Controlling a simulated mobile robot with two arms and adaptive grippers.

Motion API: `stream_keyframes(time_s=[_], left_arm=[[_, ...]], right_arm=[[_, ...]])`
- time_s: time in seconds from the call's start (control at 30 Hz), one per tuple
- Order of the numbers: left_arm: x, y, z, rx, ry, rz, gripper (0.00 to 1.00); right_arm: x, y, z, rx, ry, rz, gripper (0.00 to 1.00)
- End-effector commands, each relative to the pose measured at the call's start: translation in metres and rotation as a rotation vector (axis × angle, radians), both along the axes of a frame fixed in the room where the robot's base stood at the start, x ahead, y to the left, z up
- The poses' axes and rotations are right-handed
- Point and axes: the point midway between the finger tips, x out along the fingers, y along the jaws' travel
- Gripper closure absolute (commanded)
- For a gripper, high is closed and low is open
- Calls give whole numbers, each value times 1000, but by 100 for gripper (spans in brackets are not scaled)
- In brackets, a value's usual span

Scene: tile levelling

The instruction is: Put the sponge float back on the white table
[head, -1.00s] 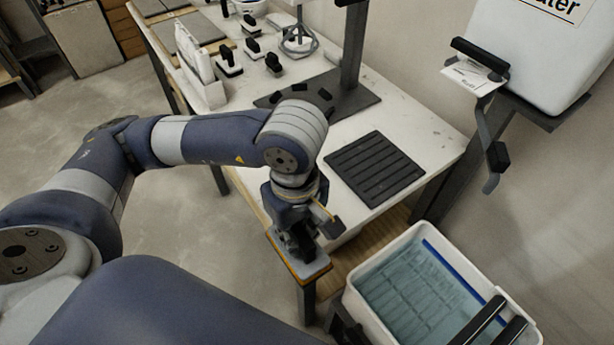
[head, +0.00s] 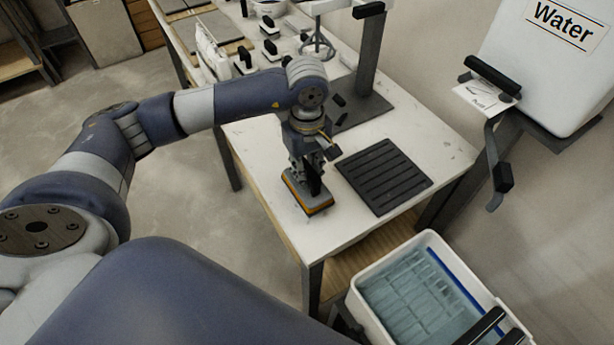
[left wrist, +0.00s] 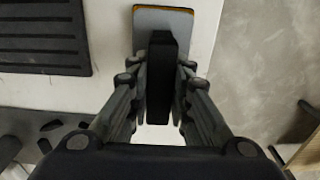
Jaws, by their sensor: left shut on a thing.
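The sponge float (head: 308,199) has a grey plate, an orange sponge edge and a black handle. My left gripper (head: 312,178) is shut on its handle. In the head view the float is over the near part of the white table (head: 345,228), left of the black ribbed mat. I cannot tell whether its sponge touches the tabletop. In the left wrist view the black handle (left wrist: 160,75) stands between the fingers of my left gripper (left wrist: 158,90), with the grey plate (left wrist: 178,22) beyond. My right gripper is not in view.
The black ribbed mat (head: 385,177) lies right of the float. A tub of water (head: 420,290) stands below the table's near right end. A dark stand (head: 368,70) rises behind my arm. Several black-handled tools (head: 270,50) are at the back. White tabletop is bare around the float.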

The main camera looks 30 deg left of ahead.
Motion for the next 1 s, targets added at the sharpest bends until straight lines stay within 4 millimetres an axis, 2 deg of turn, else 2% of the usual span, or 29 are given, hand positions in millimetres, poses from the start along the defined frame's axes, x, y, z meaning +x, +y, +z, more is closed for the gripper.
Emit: stream_keyframes(time_s=[0.23, 0.63, 0.67, 0.7, 0.73, 1.0], left_arm=[[-2, 0, -30, 0, 4, 0, 100], [-1, 0, -38, 1, 0, 0, 100], [-1, 0, -36, 1, 2, 0, 74], [-1, 0, -36, 1, 2, 0, 65], [-1, 0, -36, 1, 2, 0, 61], [-1, 0, -36, 1, 2, 0, 61]], right_arm=[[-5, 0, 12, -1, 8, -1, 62], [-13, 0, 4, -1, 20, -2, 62], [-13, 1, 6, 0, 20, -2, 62], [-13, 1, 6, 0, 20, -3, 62], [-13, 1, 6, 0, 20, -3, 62], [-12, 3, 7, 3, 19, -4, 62]])
